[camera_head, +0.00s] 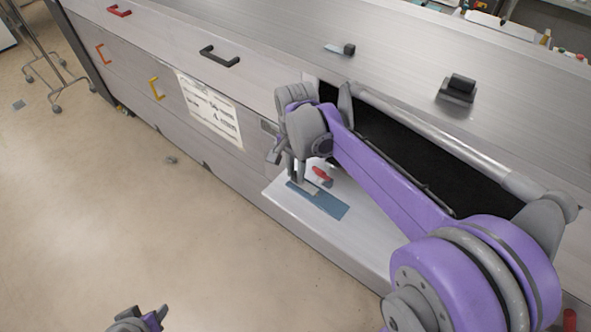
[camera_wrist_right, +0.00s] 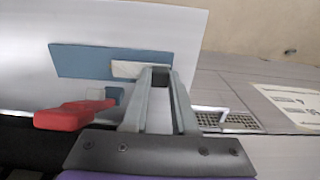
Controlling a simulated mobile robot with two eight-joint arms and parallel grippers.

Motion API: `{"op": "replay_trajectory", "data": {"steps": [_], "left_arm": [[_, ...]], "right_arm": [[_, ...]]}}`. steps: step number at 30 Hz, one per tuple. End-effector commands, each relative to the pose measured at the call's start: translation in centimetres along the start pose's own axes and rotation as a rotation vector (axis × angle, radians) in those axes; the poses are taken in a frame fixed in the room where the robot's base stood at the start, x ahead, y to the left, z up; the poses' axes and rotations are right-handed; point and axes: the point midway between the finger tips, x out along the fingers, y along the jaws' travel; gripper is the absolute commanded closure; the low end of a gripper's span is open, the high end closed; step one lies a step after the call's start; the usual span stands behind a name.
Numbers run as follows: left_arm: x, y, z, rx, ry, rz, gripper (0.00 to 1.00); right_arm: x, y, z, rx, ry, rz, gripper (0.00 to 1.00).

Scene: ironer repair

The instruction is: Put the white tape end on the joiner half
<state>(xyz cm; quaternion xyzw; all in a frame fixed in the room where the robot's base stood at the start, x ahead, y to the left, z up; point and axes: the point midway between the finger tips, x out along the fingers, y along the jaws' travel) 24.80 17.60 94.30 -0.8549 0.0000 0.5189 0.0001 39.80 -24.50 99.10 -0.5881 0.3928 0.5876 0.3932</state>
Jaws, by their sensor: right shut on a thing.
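A pale, flat strip (camera_wrist_right: 140,70), which looks like the white tape end, lies over a blue flat piece (camera_wrist_right: 90,62) in the right wrist view. The blue piece also shows on the light shelf in the head view (camera_head: 328,205). My right gripper (camera_wrist_right: 161,72) points down at the strip, its fingertips at the strip's edge. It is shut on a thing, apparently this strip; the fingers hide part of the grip. I cannot tell which piece is the joiner half. My left gripper (camera_head: 140,320) is at the bottom left of the head view, partly cut off and away from the shelf.
A red-handled tool (camera_wrist_right: 75,115) lies close beside my right fingers; it also shows in the head view (camera_head: 322,173). The light shelf (camera_head: 285,200) juts from the long metal machine (camera_head: 140,50), below a dark opening (camera_head: 400,150). A paper sheet (camera_head: 210,110) hangs left. The floor is mostly clear.

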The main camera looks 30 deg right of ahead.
Motion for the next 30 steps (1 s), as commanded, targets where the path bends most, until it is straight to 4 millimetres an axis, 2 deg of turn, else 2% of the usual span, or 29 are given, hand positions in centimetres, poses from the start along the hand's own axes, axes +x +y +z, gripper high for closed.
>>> {"op": "replay_trajectory", "data": {"steps": [9,10,14,23,26,30], "left_arm": [[0.3,0.0,0.3,0.0,-0.003,0.0,0.5],[0.2,0.0,0.2,0.0,-0.002,0.0,0.5],[0.2,0.0,0.2,0.0,-0.002,0.0,0.5],[0.1,0.0,0.1,0.0,-0.001,0.0,0.5],[-0.1,0.0,-0.1,0.0,0.001,0.0,0.5],[-0.2,0.0,-0.3,0.0,0.002,0.0,0.5]], "right_arm": [[0.5,0.0,0.0,0.0,0.0,0.001,1.0],[0.4,0.0,0.0,0.0,0.0,0.0,0.69],[0.3,0.0,0.0,0.0,0.0,0.0,0.45],[0.2,-0.1,0.0,0.0,0.0,0.0,0.44],[-0.5,-0.1,0.0,0.0,0.0,-0.001,0.44],[-2.7,-0.1,0.0,0.0,0.0,-0.001,0.44]]}}
